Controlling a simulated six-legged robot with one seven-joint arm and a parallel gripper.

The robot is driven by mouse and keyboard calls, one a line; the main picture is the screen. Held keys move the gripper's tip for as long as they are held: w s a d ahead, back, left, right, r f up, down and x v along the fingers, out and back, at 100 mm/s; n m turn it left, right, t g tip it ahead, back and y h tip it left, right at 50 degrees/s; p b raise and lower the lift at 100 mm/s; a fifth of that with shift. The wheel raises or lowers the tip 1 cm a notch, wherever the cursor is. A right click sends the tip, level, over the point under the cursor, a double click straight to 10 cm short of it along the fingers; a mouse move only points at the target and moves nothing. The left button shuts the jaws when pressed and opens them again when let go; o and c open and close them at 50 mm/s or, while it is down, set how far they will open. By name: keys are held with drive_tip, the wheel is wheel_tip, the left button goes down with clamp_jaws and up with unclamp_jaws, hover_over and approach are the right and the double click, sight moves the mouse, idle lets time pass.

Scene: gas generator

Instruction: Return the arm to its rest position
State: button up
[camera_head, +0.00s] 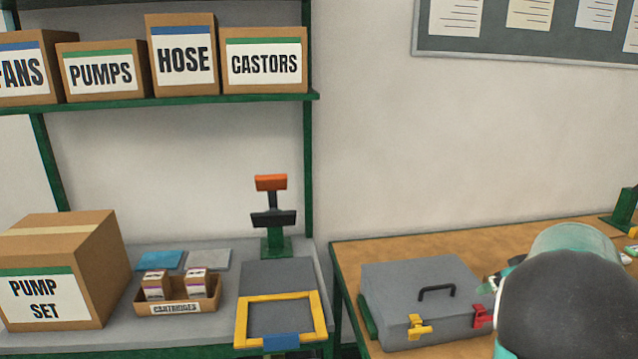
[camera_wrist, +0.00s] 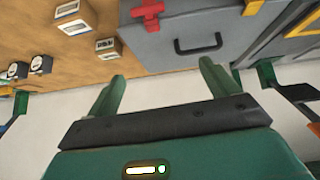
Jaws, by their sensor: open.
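My gripper (camera_wrist: 161,84) shows in the wrist view, with its two green fingers spread apart and nothing between them. A grey toolbox (camera_wrist: 165,48) with a black handle and a red cross-shaped piece lies beyond the fingertips. A strip of pale background shows between the fingers and the toolbox. In the head view, the closed toolbox (camera_head: 410,285) sits on the wooden bench, with a yellow and a red latch. My arm (camera_head: 570,295), dark and teal, fills the lower right and covers part of the bench.
The wooden bench (camera_head: 350,255) adjoins a grey shelf with a yellow-framed tray (camera_head: 243,322), a cartridge box (camera_head: 205,303) and a pump set carton (camera_head: 90,260). Labelled boxes stand on the upper shelf (camera_head: 200,100). The wrist view shows several small items, including a small box (camera_wrist: 108,46).

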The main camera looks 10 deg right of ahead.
drive_tip(key=w+a+r+m+t+h, duration=0.1)
drive_tip(key=a+r+t, duration=0.2)
drive_tip(key=r, duration=0.3)
drive_tip(key=w+a+r+t+h, duration=0.2)
drive_tip(key=a+r, duration=0.1)
drive_tip(key=r, duration=0.3)
drive_tip(key=s+a+r+m+h, duration=0.2)
drive_tip(key=s+a+r, duration=0.2)
drive_tip(key=s+a, duration=0.1)
drive_tip(key=s+a+f+n+g+y, duration=0.1)
drive_tip(key=s+a+f, duration=0.4)
drive_tip(key=s+a, duration=0.6)
drive_tip(key=s+a+f+n+g+y, duration=0.1)
drive_tip(key=s+a+f+g+y, duration=0.3)
drive_tip(key=s+a, duration=0.7)
drive_tip(key=shift+a+f+g, duration=0.95)
drive_tip(key=shift+a+g, duration=0.05)
drive_tip(key=shift+a, duration=0.1)
drive_tip(key=shift+s, duration=0.1)
